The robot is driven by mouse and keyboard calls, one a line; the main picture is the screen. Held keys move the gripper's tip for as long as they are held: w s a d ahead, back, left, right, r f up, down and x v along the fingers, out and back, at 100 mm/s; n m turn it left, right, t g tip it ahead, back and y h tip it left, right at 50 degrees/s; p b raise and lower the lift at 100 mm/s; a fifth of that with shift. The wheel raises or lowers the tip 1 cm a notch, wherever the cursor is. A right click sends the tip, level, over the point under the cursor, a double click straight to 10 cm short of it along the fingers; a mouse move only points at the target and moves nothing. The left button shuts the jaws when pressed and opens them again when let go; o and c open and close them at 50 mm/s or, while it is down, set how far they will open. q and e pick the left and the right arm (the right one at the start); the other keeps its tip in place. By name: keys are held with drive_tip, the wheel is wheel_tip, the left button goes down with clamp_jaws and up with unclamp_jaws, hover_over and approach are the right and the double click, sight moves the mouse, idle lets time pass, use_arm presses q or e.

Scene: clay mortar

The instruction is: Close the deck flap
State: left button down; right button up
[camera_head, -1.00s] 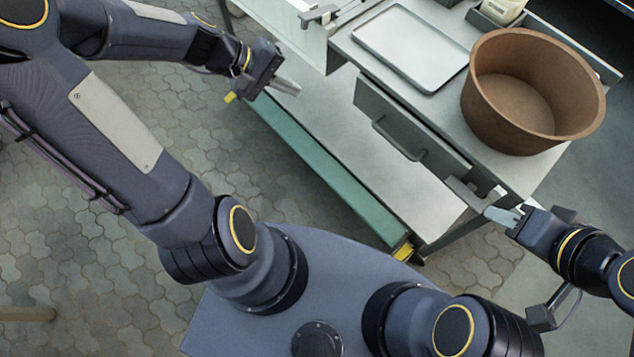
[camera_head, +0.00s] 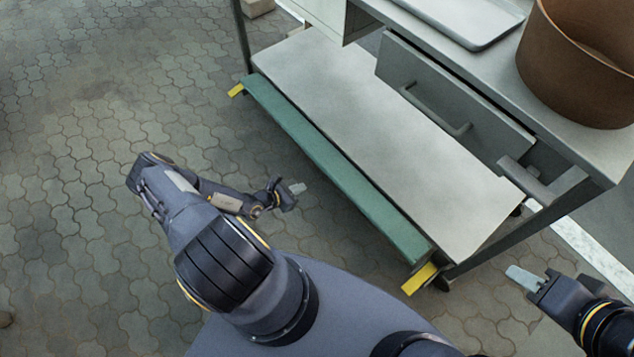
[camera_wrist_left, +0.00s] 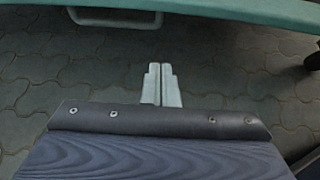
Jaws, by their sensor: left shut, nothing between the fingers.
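The deck flap appears to be the long green panel (camera_head: 335,170) along the front edge of the cart's lower grey deck (camera_head: 390,130), with yellow pieces at both ends. In the left wrist view the green panel (camera_wrist_left: 220,10) crosses the top, with a grey-green bar handle (camera_wrist_left: 115,23) below it at left. My left gripper (camera_head: 297,188) is shut and empty, in front of the panel and apart from it. Its closed fingers (camera_wrist_left: 161,85) point toward the panel in the wrist view. My right gripper (camera_head: 525,278) is beyond the cart's right end; its finger opening is unclear.
A drawer with a handle (camera_head: 435,112) stands partly out under the cart top. A grey tray (camera_head: 470,25) and a brown pot (camera_head: 575,75) sit on top. The paved floor (camera_head: 110,100) left of the cart is clear.

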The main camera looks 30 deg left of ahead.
sight(320, 155)
use_arm(q)
drive_tip(key=b+x, duration=0.4)
drive_tip(key=x, duration=0.6)
drive_tip(key=r, duration=0.4)
drive_tip(key=shift+w+d+r+p, duration=0.1)
drive_tip(key=shift+w+d+p, duration=0.05)
drive_tip(key=shift+w+p, duration=0.15)
